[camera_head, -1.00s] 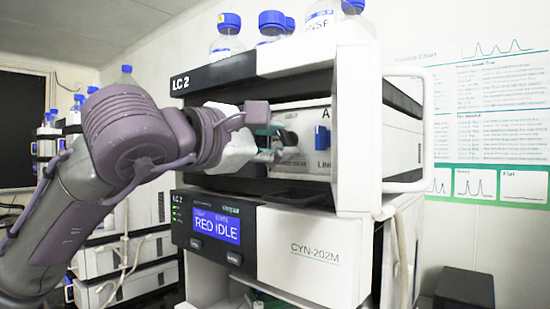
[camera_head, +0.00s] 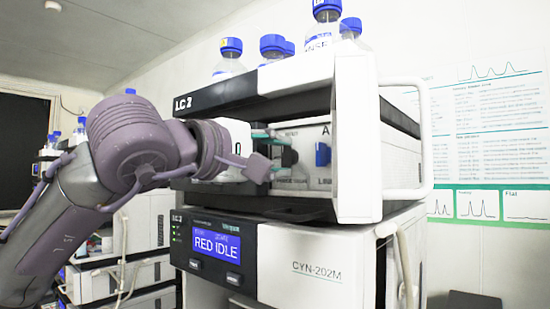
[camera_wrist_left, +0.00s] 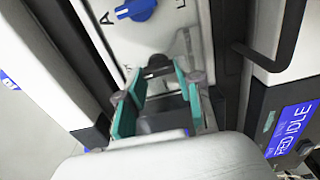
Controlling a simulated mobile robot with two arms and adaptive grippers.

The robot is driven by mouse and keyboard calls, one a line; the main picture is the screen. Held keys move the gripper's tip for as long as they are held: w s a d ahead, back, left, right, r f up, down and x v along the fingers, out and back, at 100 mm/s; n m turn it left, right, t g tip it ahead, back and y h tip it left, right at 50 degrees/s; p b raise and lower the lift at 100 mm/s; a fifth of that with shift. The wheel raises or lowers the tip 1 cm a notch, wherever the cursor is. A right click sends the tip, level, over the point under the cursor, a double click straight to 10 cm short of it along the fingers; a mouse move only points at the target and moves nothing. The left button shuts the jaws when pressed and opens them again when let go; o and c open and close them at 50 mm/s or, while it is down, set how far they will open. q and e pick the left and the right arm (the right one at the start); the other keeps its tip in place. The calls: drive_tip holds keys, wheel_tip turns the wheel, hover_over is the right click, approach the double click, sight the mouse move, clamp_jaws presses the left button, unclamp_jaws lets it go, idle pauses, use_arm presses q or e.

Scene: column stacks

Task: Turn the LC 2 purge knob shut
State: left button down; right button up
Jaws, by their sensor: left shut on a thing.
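The LC 2 unit (camera_head: 215,98) stands in the middle of the head view with its upper bay open. Inside is a pale panel with a small dark-grey purge knob (camera_head: 289,157). The knob also shows in the left wrist view (camera_wrist_left: 157,68), at the tips of the green fingers. My left gripper (camera_head: 276,147) reaches into the bay from the left and is shut on this knob; in the wrist view its fingers (camera_wrist_left: 157,92) stand on both sides of it. The gripper partly hides the panel. My right gripper is not in view.
A blue selector knob (camera_head: 323,154) sits just right on the same panel. The bay's white side wall (camera_head: 357,140) and handle (camera_head: 424,140) bound it. Below, the lower module's display (camera_head: 216,244) reads "RED IDLE". Blue-capped bottles (camera_head: 229,57) stand on top.

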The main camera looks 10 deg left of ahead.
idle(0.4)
use_arm(q)
drive_tip(key=c, duration=1)
unclamp_jaws()
drive_tip(key=shift+c, duration=0.2)
drive_tip(key=shift+d, duration=0.1)
drive_tip(key=shift+s, duration=0.15)
drive_tip(key=v, duration=1.2)
